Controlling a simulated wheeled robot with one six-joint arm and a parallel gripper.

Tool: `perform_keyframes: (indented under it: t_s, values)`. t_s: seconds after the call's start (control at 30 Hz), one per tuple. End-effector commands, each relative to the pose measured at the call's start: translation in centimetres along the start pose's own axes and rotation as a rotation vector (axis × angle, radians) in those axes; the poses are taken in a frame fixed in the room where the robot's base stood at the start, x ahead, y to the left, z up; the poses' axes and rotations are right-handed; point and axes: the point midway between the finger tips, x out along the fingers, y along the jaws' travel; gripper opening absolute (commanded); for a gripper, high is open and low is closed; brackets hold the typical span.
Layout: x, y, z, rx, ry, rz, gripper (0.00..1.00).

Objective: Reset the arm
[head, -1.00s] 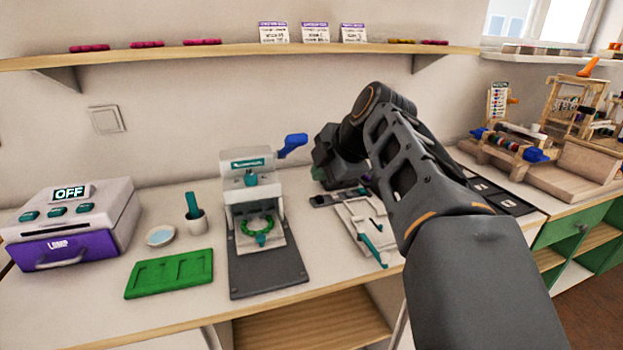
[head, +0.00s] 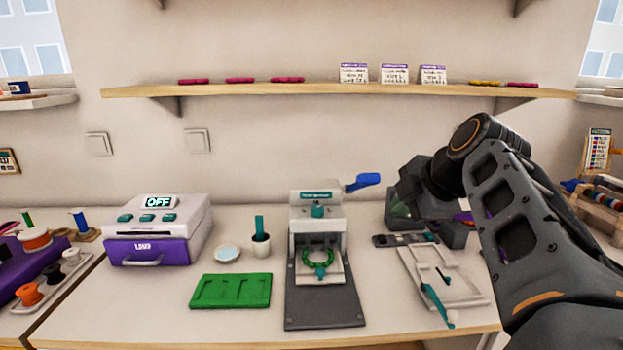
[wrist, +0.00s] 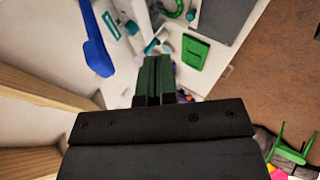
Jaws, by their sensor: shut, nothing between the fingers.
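My arm rises at the right of the head view and bends over the bench. My gripper (head: 402,203) hangs at its end, above the back of the bench, right of the press with the blue lever. In the wrist view the gripper's fingers (wrist: 153,72) lie side by side, shut, with nothing held between them. The fingertips are small and partly dark in the head view.
The press (head: 317,216) holds a green bead ring. Left of it are a green board (head: 231,291), a cup (head: 261,245), a small dish (head: 227,253) and a purple-and-white machine (head: 157,231) reading OFF. A white frame (head: 462,290) lies right. A shelf (head: 300,92) runs above.

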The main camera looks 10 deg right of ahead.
Motion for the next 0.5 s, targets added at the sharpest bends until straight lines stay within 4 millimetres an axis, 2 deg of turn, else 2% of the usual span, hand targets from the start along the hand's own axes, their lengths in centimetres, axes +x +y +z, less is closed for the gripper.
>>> perform_keyframes:
  t_s: [0.13,0.27,0.5]
  values:
    - [-0.4,0.1,-1.1,0.143,-0.012,-0.040,0.00]
    - [-0.4,-0.7,-2.8,0.413,-0.059,-0.105,0.00]
    - [-0.4,-4.3,-5.8,0.961,-0.228,-0.176,0.00]
